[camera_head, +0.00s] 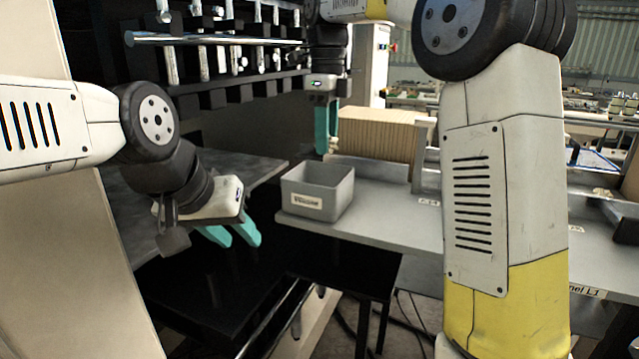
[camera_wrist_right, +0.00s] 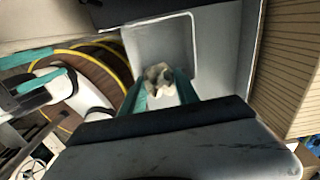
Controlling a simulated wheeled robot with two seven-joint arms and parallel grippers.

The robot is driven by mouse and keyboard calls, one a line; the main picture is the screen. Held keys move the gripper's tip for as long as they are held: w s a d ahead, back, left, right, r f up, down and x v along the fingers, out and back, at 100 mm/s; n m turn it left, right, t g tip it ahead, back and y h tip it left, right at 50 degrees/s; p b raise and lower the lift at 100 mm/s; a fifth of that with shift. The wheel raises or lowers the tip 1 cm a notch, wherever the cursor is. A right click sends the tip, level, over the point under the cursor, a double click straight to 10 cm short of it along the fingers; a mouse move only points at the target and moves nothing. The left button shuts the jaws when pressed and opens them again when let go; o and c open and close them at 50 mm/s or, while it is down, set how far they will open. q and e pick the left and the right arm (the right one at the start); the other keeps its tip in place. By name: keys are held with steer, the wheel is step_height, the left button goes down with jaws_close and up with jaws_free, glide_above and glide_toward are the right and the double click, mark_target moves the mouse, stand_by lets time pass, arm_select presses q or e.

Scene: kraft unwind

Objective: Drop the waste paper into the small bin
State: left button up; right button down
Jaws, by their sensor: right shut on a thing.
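The small bin (camera_head: 318,191) is a grey open box with a label on its front, standing at the left end of a grey shelf. My right gripper (camera_head: 327,150) points down just above and behind the bin's opening in the head view. In the right wrist view its teal fingers (camera_wrist_right: 161,95) are shut on the waste paper (camera_wrist_right: 158,78), a small crumpled whitish-brown piece. The bin (camera_wrist_right: 150,38) lies beyond the paper, its interior looking empty.
The grey shelf (camera_head: 400,210) runs right from the bin. A stack of brown cardboard (camera_head: 378,135) stands behind it. A dark machine with a metal bar (camera_head: 215,39) and rows of rods is at the back left. A dark grey plate (camera_head: 225,170) lies left of the bin.

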steer(key=shift+w, duration=0.3)
steer(key=shift+w+f, duration=0.1)
steer(key=shift+f, duration=2.85)
steer(key=c, duration=0.8)
jaws_free()
steer(key=shift+c, duration=0.2)
steer(key=shift+r, duration=0.1)
step_height(320, 180, up, 7)
steer(key=shift+r, duration=0.3)
